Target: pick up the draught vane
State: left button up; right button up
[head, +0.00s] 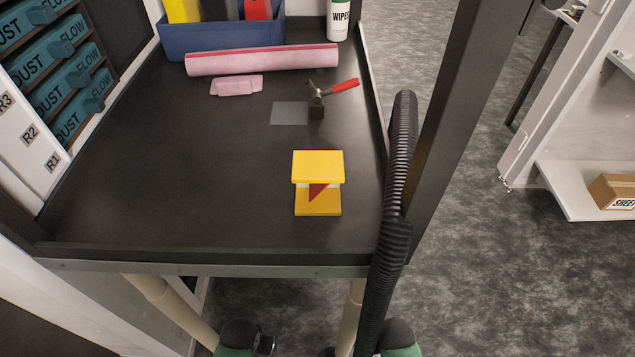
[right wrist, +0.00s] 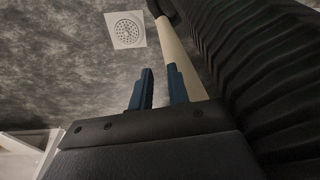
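What looks like the draught vane (head: 317,106) stands on the dark bench top in the head view, right of centre and toward the back. It has a small black block base, a short post and a tilted arm with a red tail (head: 344,85) pointing right. A grey square patch (head: 290,113) lies just left of its base. My right gripper (right wrist: 160,78) shows in the right wrist view with two blue fingers apart and nothing between them. It is below the bench level, over the floor, away from the vane. My left gripper is not seen in the head view.
A yellow block with a red triangle (head: 318,168) stands nearer the front. A black ribbed hose (head: 395,210) and dark post (head: 440,120) border the right. The bench's left-middle is clear.

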aim_at(319, 176)
jog(key=l+u, duration=0.2)
jog(key=l, duration=0.2)
jog(key=l+u, duration=0.2)
jog(key=l, duration=0.25)
jog(key=k+l+u, duration=0.2)
jog(key=l, duration=0.15)
jog(key=l+u, duration=0.2)
jog(key=l, duration=0.25)
jog(key=k+l+u, duration=0.2)
jog(key=l, duration=0.15)
jog(key=k+l+u, duration=0.2)
jog(key=l, duration=0.15)
jog(key=i, duration=0.05)
